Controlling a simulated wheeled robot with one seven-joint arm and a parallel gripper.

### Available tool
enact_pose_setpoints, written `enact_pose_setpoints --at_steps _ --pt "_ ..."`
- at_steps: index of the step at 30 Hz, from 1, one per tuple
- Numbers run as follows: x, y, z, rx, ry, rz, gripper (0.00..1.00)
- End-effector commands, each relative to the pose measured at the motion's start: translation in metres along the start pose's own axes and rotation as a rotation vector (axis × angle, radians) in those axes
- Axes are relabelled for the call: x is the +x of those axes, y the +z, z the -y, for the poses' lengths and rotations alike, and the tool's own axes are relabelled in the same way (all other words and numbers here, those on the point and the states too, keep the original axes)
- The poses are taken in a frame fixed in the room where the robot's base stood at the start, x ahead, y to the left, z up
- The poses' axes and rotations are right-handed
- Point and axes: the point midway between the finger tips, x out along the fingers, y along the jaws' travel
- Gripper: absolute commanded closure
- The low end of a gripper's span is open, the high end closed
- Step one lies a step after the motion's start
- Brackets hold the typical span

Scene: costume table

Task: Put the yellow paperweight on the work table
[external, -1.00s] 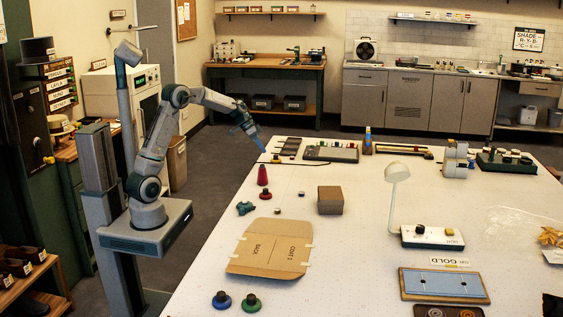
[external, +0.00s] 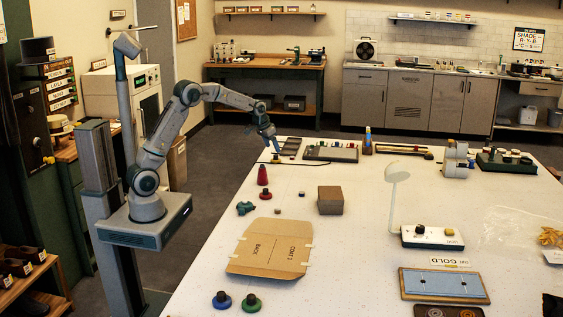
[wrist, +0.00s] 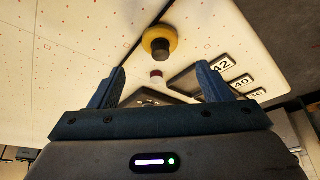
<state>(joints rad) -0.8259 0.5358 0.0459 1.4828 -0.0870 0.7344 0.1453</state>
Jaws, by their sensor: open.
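The yellow paperweight (wrist: 158,42), a yellow round base with a dark knob, shows in the wrist view at a thin black strip, beyond my fingertips. In the external view the yellow paperweight (external: 301,160) is small, near the far left part of the white table (external: 360,230). My gripper (external: 277,149) is above that far left part of the table, to the left of the paperweight. In the wrist view my gripper (wrist: 160,72) has its blue fingers wide apart with nothing between them.
A number card (wrist: 221,67) lies close to the paperweight. The table's centre is mostly clear.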

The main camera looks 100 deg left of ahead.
Motion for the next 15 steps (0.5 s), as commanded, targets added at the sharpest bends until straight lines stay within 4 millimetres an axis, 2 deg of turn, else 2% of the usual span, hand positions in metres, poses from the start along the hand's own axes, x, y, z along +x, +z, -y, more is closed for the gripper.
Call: enact_pose_setpoints --at_steps 8,15 --pt "0.022 0.0 0.0 0.0 0.001 0.001 0.28" --pt "0.055 0.001 0.001 0.001 0.001 0.002 0.28"
